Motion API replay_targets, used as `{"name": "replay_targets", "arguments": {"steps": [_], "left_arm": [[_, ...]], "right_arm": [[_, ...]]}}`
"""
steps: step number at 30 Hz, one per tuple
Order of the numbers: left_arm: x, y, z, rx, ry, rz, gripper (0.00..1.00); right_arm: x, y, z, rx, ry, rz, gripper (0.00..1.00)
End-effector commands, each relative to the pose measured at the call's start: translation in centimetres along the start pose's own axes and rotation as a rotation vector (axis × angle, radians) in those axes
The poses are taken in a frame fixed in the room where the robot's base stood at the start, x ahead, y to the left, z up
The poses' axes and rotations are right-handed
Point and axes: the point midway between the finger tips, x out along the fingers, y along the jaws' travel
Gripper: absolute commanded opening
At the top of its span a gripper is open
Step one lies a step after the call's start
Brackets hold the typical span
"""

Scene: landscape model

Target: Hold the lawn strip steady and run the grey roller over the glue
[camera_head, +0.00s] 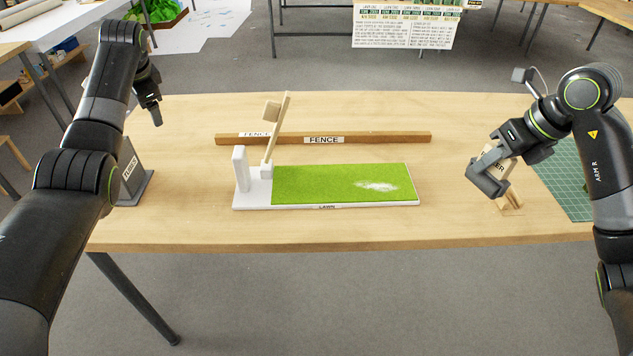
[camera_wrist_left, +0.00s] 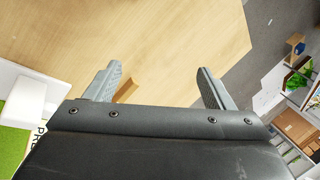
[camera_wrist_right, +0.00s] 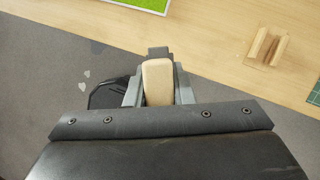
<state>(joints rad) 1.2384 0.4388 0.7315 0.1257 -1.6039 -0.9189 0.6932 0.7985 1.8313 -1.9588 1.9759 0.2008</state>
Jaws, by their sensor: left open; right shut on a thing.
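The green lawn strip (camera_head: 330,183) lies on a white base (camera_head: 250,207) in the middle of the table. A white glue patch (camera_head: 377,187) shows near its right end. At its left end are a white post (camera_head: 240,168) and a raised wooden lever (camera_head: 277,130). My left gripper (camera_head: 154,117) is open and empty, left of the strip and above the table; its spread fingers show in the left wrist view (camera_wrist_left: 160,88). My right gripper (camera_head: 488,178) is shut on a pale wooden handle (camera_wrist_right: 158,80), right of the strip. The grey roller cannot be clearly made out.
A wooden cradle (camera_wrist_right: 265,47) stands near my right gripper, with a green cutting mat (camera_head: 565,180) beyond it. A wooden fence bar (camera_head: 380,137) lies behind the strip. A dark TUFTS stand (camera_head: 133,178) is at the left. Table between strip and right gripper is clear.

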Motion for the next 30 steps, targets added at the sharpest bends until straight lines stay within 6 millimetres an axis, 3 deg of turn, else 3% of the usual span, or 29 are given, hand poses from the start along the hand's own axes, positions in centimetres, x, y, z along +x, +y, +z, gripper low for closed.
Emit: {"name": "replay_targets", "arguments": {"steps": [1, 6, 13, 20, 30], "left_arm": [[-0.1, 2.1, -1.8, 0.074, 0.006, 0.051, 0.76], [-1.3, 8.9, -6.4, 0.333, 0.028, 0.221, 0.76], [-3.2, 15.8, -10.0, 0.612, 0.063, 0.389, 0.76], [-3.9, 18.2, -10.9, 0.716, 0.079, 0.449, 0.76], [-0.4, 20.0, -10.6, 0.718, 0.078, 0.453, 0.76]], "right_arm": [[0.0, 0.0, 0.0, 0.0, 0.0, 0.0, 0.03], [0.0, 0.0, 0.0, 0.0, 0.0, 0.0, 0.03], [0.0, 0.0, 0.0, 0.0, 0.0, 0.0, 0.03], [0.0, 0.0, 0.0, 0.0, -0.001, 0.0, 0.03], [0.0, 0.0, 0.0, 0.0, -0.001, 0.0, 0.03]]}}
